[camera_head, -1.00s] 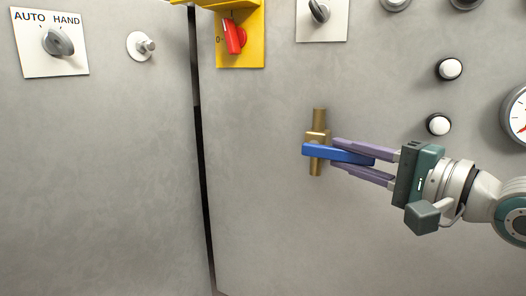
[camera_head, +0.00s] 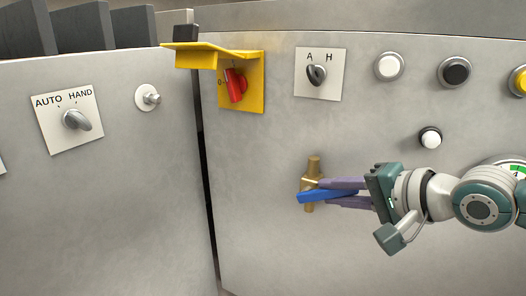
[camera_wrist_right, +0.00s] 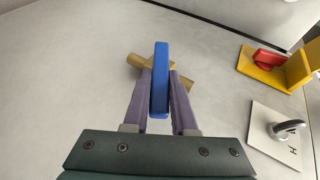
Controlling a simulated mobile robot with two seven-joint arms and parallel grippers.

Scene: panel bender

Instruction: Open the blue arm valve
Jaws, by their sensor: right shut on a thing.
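The valve is a brass body (camera_head: 314,166) standing upright on the grey panel, with a blue lever (camera_head: 312,197) across its front. The lever lies nearly level, its right end slightly higher. My right gripper (camera_head: 345,190) comes in from the right and is shut on the lever. In the wrist view, the blue lever (camera_wrist_right: 160,75) lies between the two purple fingers, and the brass body (camera_wrist_right: 184,78) slants behind it, not quite square to it. The fingers partly cover the lever in the head view. My left gripper is not in view.
Above the valve are a yellow bracket (camera_head: 256,95) with a red switch (camera_head: 236,85) and an A/H selector (camera_head: 317,75). A white button (camera_head: 430,138) sits up and right. A dark gap divides the panels. The panel below the valve is bare.

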